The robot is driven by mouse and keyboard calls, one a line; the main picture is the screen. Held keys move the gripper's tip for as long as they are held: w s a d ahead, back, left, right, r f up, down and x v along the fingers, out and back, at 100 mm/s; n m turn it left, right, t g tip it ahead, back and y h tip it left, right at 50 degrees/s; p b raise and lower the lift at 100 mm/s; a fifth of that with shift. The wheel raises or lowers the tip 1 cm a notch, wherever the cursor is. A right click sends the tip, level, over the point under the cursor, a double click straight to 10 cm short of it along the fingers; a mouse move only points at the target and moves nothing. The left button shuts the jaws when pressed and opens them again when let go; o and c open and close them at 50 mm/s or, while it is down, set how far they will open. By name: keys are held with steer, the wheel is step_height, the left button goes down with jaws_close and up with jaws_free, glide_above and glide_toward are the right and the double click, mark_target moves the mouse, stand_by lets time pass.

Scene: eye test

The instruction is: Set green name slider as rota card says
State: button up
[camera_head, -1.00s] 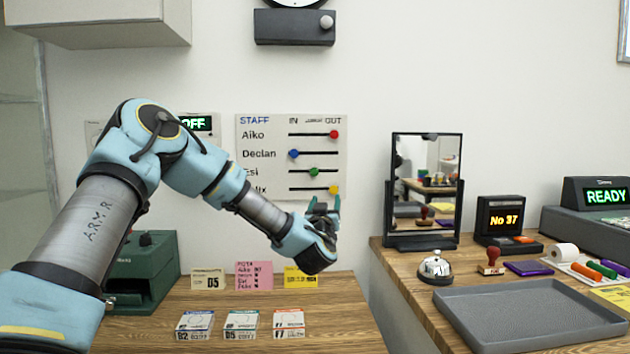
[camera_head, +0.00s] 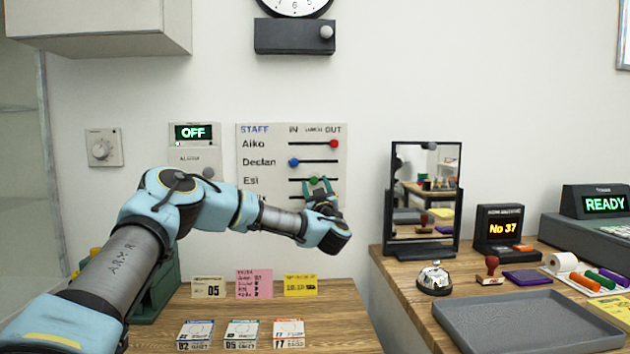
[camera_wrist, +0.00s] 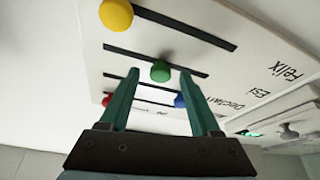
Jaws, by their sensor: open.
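The green slider (camera_head: 314,181) sits near the middle of the Esi track on the white staff board (camera_head: 265,150), under the lunch label. My gripper (camera_head: 318,184) is open at the board in front of the Esi row. In the wrist view the green slider (camera_wrist: 160,71) shows between the open fingertips of my gripper (camera_wrist: 160,75); I cannot tell whether they touch it. The pink rota card (camera_head: 254,290) stands on the wooden desk below; its writing is too small to read.
The red slider (camera_head: 333,143) is at the OUT end and the blue slider (camera_head: 294,162) near IN. The yellow slider (camera_wrist: 116,15) shows in the wrist view; my arm hides its row in the head view. A mirror (camera_head: 425,190) stands to the right.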

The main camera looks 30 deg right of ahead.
steer(key=shift+w+d+r, duration=0.15)
steer(key=shift+w, duration=0.35)
jaws_close()
stand_by(1.2)
